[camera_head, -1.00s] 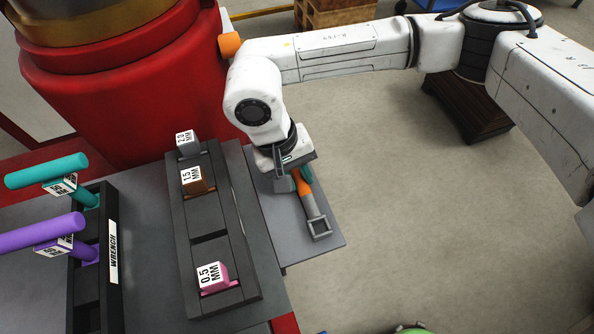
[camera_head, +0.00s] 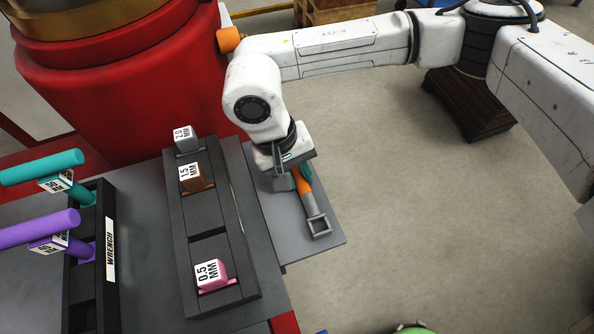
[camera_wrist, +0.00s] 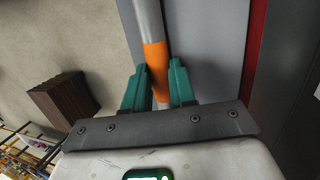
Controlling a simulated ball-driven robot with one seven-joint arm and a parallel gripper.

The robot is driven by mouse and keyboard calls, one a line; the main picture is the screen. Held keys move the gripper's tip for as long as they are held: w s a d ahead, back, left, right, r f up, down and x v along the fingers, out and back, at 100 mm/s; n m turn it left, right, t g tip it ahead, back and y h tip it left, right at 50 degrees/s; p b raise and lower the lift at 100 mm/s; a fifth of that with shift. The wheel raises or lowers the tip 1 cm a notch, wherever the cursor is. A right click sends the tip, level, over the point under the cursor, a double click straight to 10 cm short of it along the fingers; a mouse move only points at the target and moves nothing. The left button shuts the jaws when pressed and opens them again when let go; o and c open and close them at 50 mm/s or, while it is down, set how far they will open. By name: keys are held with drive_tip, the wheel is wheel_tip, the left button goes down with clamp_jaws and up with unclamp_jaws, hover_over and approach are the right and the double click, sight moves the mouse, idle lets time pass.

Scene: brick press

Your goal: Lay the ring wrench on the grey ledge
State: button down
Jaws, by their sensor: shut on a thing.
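The ring wrench (camera_head: 309,202) has a grey shaft with an orange band and an open, square-looking ring at its near end. My gripper (camera_head: 293,178) points down with its teal fingers on either side of the orange band and is shut on it. The wrist view shows the wrench (camera_wrist: 155,60) between the fingers of my gripper (camera_wrist: 158,84). The grey ledge (camera_head: 280,228) lies beneath the wrench. I cannot tell whether the wrench touches it. My gripper hides the far end in the head view.
A dark rack (camera_head: 217,250) with labelled blocks stands left of the ledge. A wrench rack (camera_head: 110,255) with teal and purple handles is further left. The red press body (camera_head: 110,80) rises behind. Open floor (camera_head: 400,220) lies to the right.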

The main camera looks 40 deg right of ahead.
drive_tip(key=c, duration=0.8)
unclamp_jaws()
drive_tip(key=shift+c, duration=0.2)
drive_tip(key=shift+f, duration=0.1)
drive_tip(key=shift+w+a+r, duration=0.1)
drive_tip(key=shift+a+r, duration=0.05)
drive_tip(key=shift+r, duration=0.15)
drive_tip(key=b+v, duration=0.2)
drive_tip(key=v, duration=0.8)
drive_tip(key=shift+r, duration=0.2)
drive_tip(key=shift+d+f, duration=0.1)
drive_tip(key=shift+d, duration=0.15)
